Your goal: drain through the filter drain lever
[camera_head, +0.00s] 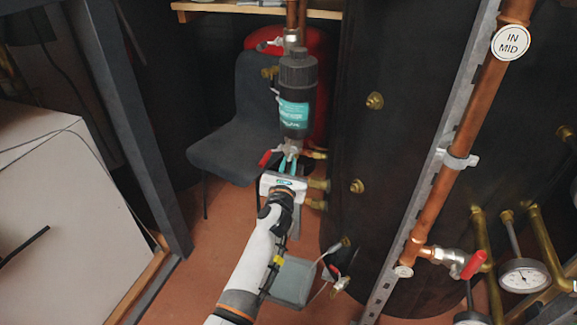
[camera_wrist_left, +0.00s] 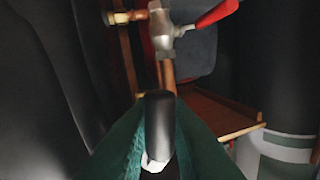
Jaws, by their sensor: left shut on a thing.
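The black filter (camera_head: 297,75) with a teal label hangs upright on the pipework in the middle of the head view. My left gripper (camera_head: 288,160) is just below it, its teal fingers pointing up at the fittings. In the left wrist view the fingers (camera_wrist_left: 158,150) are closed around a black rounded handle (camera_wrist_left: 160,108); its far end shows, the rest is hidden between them. A red lever (camera_head: 266,159) is just left of the fingertips, clear of them. A red lever on a metal valve (camera_wrist_left: 215,14) shows beyond the fingers in the wrist view. My right gripper is not in view.
A grey chair (camera_head: 238,120) stands behind the filter. A large black tank (camera_head: 385,135) is close on the right. A grey container (camera_head: 292,282) is on the floor below. A copper pipe (camera_head: 455,160) and gauge (camera_head: 524,275) are at right, a white box (camera_head: 70,205) at left.

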